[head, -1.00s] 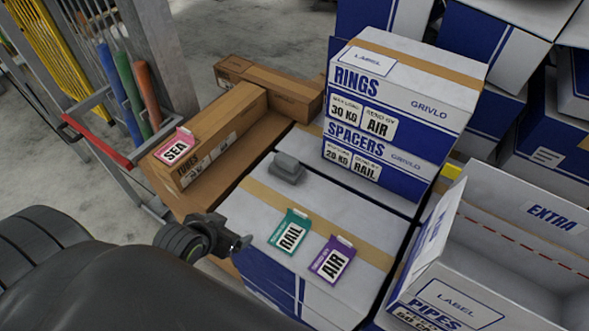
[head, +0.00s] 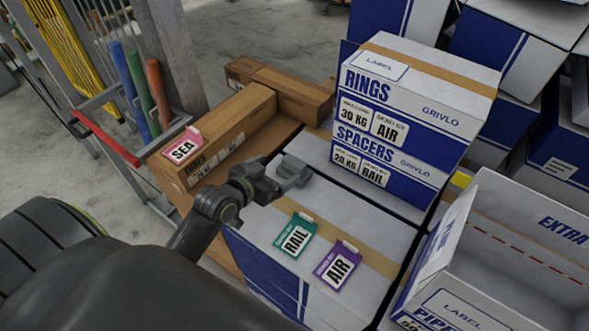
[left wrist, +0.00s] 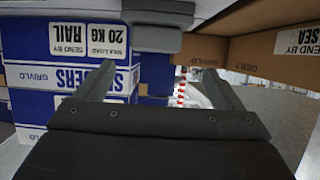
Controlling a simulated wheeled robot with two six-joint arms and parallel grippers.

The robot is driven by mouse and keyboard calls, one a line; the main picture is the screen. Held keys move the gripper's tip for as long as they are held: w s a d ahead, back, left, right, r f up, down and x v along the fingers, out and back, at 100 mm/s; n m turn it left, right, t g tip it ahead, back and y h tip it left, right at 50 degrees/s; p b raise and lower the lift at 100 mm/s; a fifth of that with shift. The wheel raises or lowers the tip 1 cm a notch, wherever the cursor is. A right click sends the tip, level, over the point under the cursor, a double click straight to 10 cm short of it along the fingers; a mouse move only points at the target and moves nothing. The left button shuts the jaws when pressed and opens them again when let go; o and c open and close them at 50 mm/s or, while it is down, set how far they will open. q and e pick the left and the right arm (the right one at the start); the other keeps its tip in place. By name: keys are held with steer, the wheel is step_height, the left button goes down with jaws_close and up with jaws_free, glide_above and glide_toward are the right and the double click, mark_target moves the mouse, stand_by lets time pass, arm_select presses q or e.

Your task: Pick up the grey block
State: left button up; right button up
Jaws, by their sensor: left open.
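The grey block (head: 294,169) lies on the white top of a blue-and-white box (head: 350,212), close to the box's far left edge. My left gripper (head: 276,183) is right at the block in the head view and covers part of it. In the left wrist view the block (left wrist: 158,22) shows at the top middle, ahead of the two spread fingers (left wrist: 160,80). The jaws are open, with nothing held between them. I cannot tell whether a finger touches the block. My right gripper is not in view.
A green RAIL tag (head: 296,236) and a purple AIR tag (head: 337,265) lie on the same box top. The RINGS box (head: 425,90) rises behind on the right. Brown cartons with a pink SEA tag (head: 183,147) stand left. An open white box (head: 520,235) is at right.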

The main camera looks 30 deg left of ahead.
mark_target(294, 162)
arm_select(q)
steer(key=x, duration=0.4)
steer(key=shift+w+f, duration=0.15)
steer(key=shift+w, duration=0.15)
steer(key=x, duration=0.2)
steer(key=d+x, duration=0.1)
steer(key=x, duration=0.1)
steer(key=shift+w+f, duration=0.3)
steer(key=shift+w, duration=0.3)
steer(key=c, duration=1.1)
